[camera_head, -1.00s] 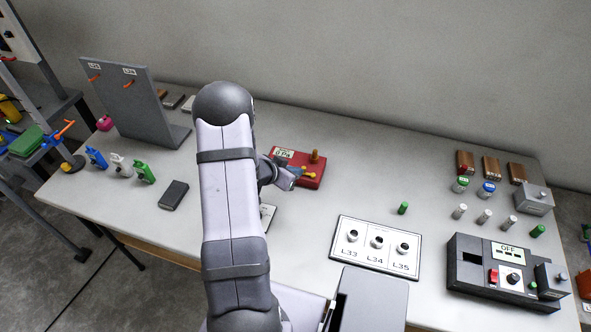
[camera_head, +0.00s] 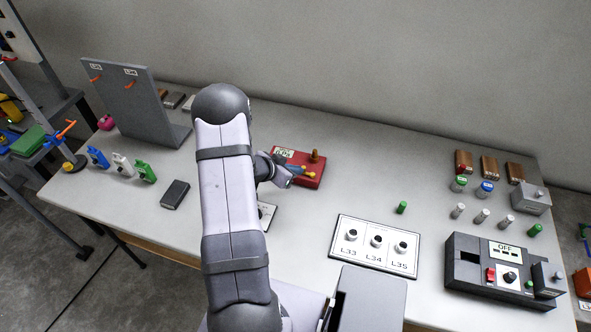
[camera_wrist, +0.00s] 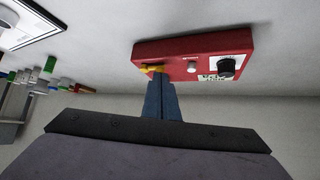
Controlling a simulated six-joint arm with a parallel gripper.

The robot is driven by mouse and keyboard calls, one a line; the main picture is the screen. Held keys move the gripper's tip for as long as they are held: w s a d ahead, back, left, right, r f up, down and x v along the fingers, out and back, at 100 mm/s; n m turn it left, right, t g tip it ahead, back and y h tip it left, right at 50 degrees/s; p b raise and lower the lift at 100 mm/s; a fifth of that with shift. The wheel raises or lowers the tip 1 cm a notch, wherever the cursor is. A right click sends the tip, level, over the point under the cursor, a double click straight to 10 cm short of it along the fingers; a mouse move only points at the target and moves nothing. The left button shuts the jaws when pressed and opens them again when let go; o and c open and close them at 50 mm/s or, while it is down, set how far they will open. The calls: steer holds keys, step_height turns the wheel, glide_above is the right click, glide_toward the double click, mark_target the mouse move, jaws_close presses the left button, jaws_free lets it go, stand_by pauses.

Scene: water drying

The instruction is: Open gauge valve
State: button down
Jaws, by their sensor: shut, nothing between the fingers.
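The red gauge box (camera_head: 309,179) stands on the table in the middle of the head view, with a small display (camera_head: 284,153) at its left and a brown knob (camera_head: 315,156) on top. A yellow-orange valve handle (camera_head: 309,174) sits on its front part. In the wrist view the red box (camera_wrist: 205,50) shows a black knob (camera_wrist: 227,67) and the yellow valve handle (camera_wrist: 152,69). My gripper (camera_head: 296,171) is shut and empty, its blue fingertips (camera_wrist: 160,82) right beside the yellow handle. I cannot tell whether they touch. The fingers partly hide the handle.
A white panel (camera_head: 344,259) with three black sockets lies to the front right. A green cylinder (camera_head: 402,207) stands behind it. A dark box (camera_head: 174,194) lies left of my arm. A black device (camera_head: 470,282) stands at the far right.

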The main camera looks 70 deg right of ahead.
steer(key=shift+w+d+r+m+g+y+p, duration=0.1)
steer(key=shift+w+d+m+g+y+p, duration=0.2)
steer(key=shift+m+g+p, duration=0.35)
steer(key=shift+w+d+m+g+y+p, duration=0.1)
steer(key=shift+d+m+g+y+p, duration=0.2)
steer(key=shift+m+p, duration=0.4)
steer(key=m, duration=0.1)
steer(key=d+m+g+y, duration=0.1)
steer(key=shift+w+d+m+y, duration=0.15)
steer(key=shift+d+m+y, duration=0.1)
steer(key=shift+m+y, duration=0.1)
steer(key=shift+d+f+g+b, duration=0.2)
steer(key=shift+d+g+b, duration=0.05)
steer(key=shift+d+b, duration=0.7)
steer(key=shift+s+d+r+b, duration=0.1)
steer(key=shift+s+d+b, duration=0.15)
steer(key=shift+d, duration=0.25)
steer(key=shift+s+d+b, duration=0.2)
steer(key=shift+d+b, duration=0.05)
steer(key=shift+d, duration=0.25)
steer(key=shift+s+a+r, duration=0.1)
